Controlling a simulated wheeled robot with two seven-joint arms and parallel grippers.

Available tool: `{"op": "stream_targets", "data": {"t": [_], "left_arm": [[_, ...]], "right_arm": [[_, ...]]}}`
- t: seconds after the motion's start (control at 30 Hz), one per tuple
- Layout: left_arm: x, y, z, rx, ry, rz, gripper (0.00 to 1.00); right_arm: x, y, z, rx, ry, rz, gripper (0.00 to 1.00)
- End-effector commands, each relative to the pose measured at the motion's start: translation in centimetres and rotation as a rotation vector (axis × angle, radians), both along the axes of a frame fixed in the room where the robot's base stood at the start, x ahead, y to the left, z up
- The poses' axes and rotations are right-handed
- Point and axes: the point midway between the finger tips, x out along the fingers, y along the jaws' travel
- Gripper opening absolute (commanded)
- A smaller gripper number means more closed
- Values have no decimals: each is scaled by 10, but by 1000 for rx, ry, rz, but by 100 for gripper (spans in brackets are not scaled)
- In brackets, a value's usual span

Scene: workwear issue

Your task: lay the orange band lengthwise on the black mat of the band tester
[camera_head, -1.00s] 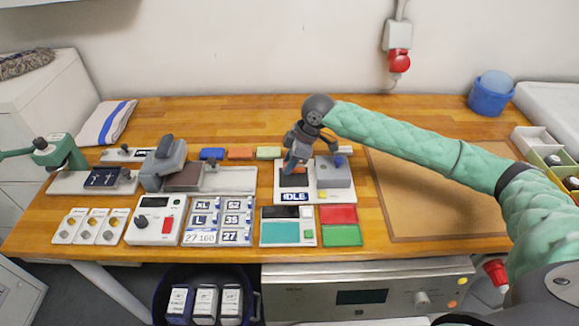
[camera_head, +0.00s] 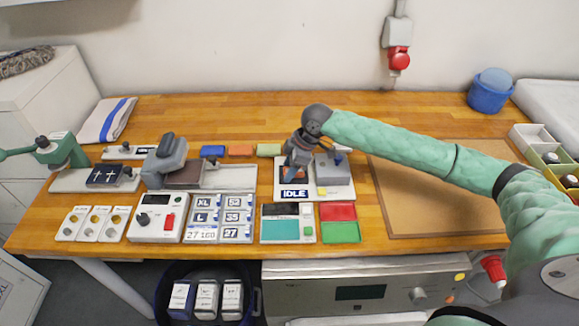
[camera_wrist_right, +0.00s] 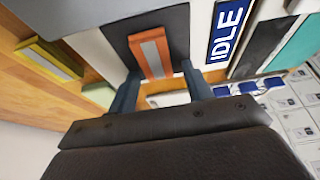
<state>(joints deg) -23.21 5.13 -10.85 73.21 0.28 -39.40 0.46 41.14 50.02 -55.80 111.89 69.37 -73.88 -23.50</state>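The orange band (camera_wrist_right: 152,54), with a grey stripe along its middle, shows in the right wrist view over the black mat (camera_wrist_right: 118,33) and appears to lie flat on it. The band tester (camera_head: 322,194), a white base with an IDLE display and a grey block, stands mid-table. My right gripper (camera_wrist_right: 160,76) is low over the mat; its fingers stand either side of the band's near end, with a visible gap on each side. In the head view this gripper (camera_head: 293,174) hides part of the mat and band. My left gripper is not in view.
Blue (camera_head: 212,151), orange (camera_head: 241,150) and yellow-green (camera_head: 268,149) pieces lie in a row behind. A white control box (camera_head: 156,217) and size cards (camera_head: 203,218) stand left. Red and green trays (camera_head: 339,222) lie in front right. A brown board (camera_head: 430,200) is clear at right.

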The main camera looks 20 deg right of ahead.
Motion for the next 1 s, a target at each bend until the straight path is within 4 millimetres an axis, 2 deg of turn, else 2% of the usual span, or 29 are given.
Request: {"op": "stream_targets", "data": {"t": [0.27,0.47,0.8,1.0], "left_arm": [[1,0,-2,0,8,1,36],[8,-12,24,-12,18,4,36],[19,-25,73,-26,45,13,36],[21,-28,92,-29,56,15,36]], "right_arm": [[0,-3,7,-1,-2,-1,50],[-3,-13,31,0,-4,-1,50],[-9,-34,85,-1,-3,-1,50],[-11,-42,107,-1,-2,-1,50]]}}
